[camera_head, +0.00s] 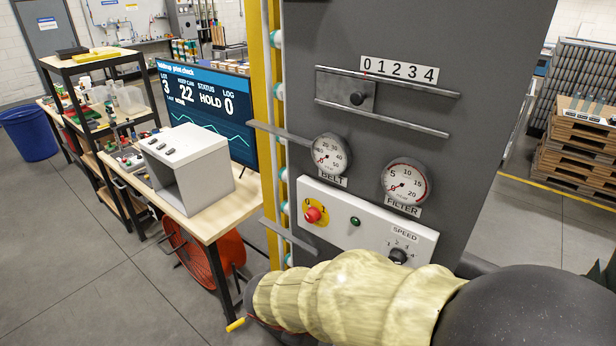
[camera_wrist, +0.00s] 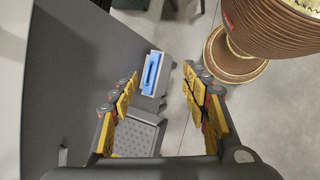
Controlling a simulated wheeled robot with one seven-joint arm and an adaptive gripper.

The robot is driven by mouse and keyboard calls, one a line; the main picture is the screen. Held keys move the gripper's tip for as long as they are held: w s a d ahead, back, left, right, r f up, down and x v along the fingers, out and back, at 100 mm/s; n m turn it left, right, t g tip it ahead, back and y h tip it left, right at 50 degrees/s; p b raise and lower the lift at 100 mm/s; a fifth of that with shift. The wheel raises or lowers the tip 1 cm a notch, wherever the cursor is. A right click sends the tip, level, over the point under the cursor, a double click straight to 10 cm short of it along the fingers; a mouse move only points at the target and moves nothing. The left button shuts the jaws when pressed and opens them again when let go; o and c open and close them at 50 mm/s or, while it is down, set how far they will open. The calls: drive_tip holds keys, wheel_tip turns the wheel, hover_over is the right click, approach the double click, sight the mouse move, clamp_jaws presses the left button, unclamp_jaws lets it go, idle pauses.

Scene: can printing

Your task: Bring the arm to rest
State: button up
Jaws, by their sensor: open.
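My gripper (camera_wrist: 160,95) shows in the wrist view with its two yellow-padded fingers spread apart. It is open, and nothing sits between the fingers. Beyond them I see the grey floor and a small grey unit with a blue handle (camera_wrist: 151,74). In the head view my arm, in a pale yellow ribbed sleeve, crosses the lower right in front of the grey machine panel (camera_head: 460,130). My gripper is hidden or out of frame there.
The panel carries a slider (camera_head: 357,98), a belt gauge (camera_head: 331,153), a filter gauge (camera_head: 404,180) and a red button (camera_head: 313,214). A bench (camera_head: 225,207) with a screen (camera_head: 207,105) stands left. A brown ribbed round object (camera_wrist: 270,28) is close at the wrist view's upper right.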

drive_tip(key=s+d+f+m+t+y+b, duration=0.1)
drive_tip(key=s+d+m+t+y+b, duration=0.1)
drive_tip(key=d+m+b, duration=0.4)
drive_tip(key=s+d+f+m+t+y+b, duration=0.1)
drive_tip(key=s+d+m+y+b, duration=0.3)
drive_tip(key=b, duration=0.8)
drive_tip(key=shift+s+d+m+t, duration=0.8)
drive_tip(key=shift+s+d+m, duration=0.4)
drive_tip(key=shift+m, duration=0.2)
